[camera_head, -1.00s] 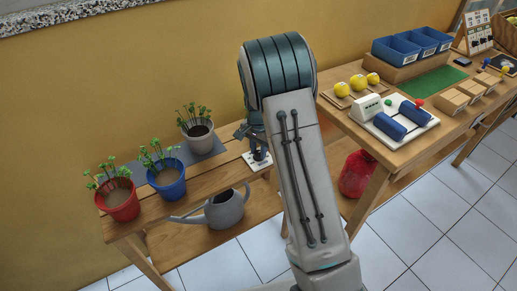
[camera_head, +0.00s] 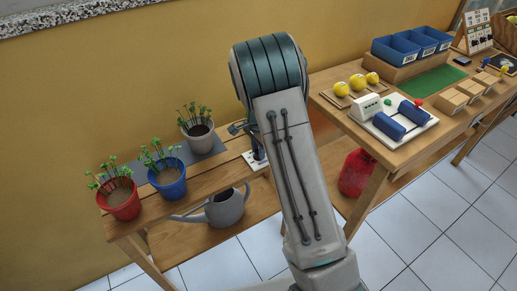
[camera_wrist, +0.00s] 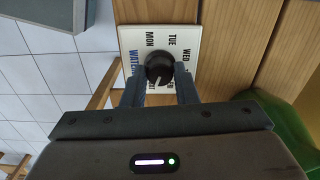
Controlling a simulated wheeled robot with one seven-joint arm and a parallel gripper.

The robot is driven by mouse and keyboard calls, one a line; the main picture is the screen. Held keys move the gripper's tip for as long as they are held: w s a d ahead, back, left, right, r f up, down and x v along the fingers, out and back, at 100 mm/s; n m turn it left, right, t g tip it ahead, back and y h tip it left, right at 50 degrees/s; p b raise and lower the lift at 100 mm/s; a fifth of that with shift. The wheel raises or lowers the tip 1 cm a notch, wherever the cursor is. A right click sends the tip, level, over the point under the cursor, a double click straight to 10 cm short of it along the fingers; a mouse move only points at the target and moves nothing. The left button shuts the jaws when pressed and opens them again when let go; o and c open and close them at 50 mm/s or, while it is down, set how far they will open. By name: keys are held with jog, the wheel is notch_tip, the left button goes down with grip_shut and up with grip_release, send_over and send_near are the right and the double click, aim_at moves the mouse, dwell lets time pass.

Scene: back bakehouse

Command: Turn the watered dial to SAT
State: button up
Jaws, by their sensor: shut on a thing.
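The watered dial is a white plate (camera_wrist: 130,38) with a round black knob (camera_wrist: 158,66), seen in the wrist view. The plate carries black day words; MON, TUE and WED can be read, and a blue word runs along one side. My gripper (camera_wrist: 159,80) is shut on the knob, one finger on each side. The fingers cover the plate's lower part, and I cannot make out clearly where the knob points. In the head view the white plate (camera_head: 257,162) lies at the right end of the plant bench (camera_head: 215,161), partly hidden by my arm.
Red (camera_head: 122,206), blue (camera_head: 170,187) and grey (camera_head: 196,142) plant pots stand left of the dial. A grey watering can (camera_head: 226,208) sits on the shelf below. A worktable (camera_head: 400,155) with blue bins (camera_head: 396,50) stands to the right.

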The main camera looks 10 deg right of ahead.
jog(key=o, duration=1)
jog(key=shift+r, duration=0.1)
notch_tip(320, 180, up, 14)
jog(key=shift+f, duration=0.15)
jog(key=s+r+n+t+p, duration=0.1)
jog(key=s+r+n, duration=0.2)
jog(key=s, duration=0.6)
jog(key=s+r+n+t+p, duration=0.1)
jog(key=s+r+n, duration=0.2)
jog(key=s, duration=0.7)
jog(key=s+r+n+p, duration=0.1)
jog(key=s+r+n, duration=0.2)
jog(key=s+n, duration=0.4)
jog(key=shift+s+r+t, duration=0.15)
jog(key=shift+s+t, duration=0.25)
jog(key=shift+s, duration=0.8)
